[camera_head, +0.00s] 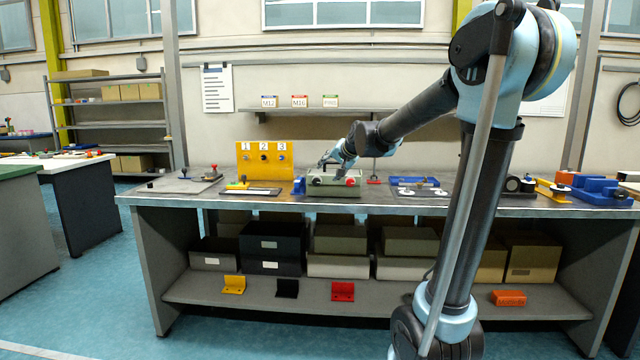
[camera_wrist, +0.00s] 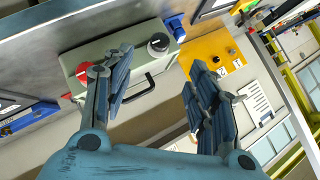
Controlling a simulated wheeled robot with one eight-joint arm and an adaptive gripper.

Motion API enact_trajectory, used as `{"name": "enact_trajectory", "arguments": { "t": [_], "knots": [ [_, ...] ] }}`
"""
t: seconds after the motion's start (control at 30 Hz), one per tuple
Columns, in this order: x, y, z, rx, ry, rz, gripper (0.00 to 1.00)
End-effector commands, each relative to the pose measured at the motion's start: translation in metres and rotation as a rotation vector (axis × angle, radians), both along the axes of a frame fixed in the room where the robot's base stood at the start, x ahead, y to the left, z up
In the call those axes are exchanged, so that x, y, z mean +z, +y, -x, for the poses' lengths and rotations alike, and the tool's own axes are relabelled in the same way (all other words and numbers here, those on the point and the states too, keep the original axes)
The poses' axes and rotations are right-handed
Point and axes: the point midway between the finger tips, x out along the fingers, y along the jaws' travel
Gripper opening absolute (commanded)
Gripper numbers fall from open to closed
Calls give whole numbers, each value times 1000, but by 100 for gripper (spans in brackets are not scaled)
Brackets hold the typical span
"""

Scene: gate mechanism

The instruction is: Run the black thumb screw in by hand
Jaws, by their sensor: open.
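A grey-green box (camera_head: 333,191) stands on the bench, with a round black knob (camera_wrist: 158,43) and a red knob (camera_wrist: 82,70) on its face. Small coloured screw heads sit under the numbers on the yellow upright panel (camera_head: 250,175) to its left; the middle one is a dark screw head (camera_head: 264,158). I cannot tell from these views which dark part is the black thumb screw. My gripper (camera_head: 333,160) is open and empty at the box. In the wrist view its spread fingers (camera_wrist: 158,64) overlap the box and wall; contact cannot be told.
A blue block (camera_head: 299,187) stands between the panel and box. A plate with yellow and green parts (camera_head: 240,186) lies left, and a blue tray (camera_head: 415,182) lies right. Blue and orange fixtures crowd the bench's right end. The front bench edge (camera_head: 250,201) is clear.

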Motion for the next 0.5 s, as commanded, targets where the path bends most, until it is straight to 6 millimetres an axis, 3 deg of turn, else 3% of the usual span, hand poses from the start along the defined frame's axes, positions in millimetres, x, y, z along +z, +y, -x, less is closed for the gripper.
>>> {"name": "enact_trajectory", "arguments": {
  "t": [0.5],
  "knots": [
    [-36,26,-46,1,0,1,53]
  ]
}}
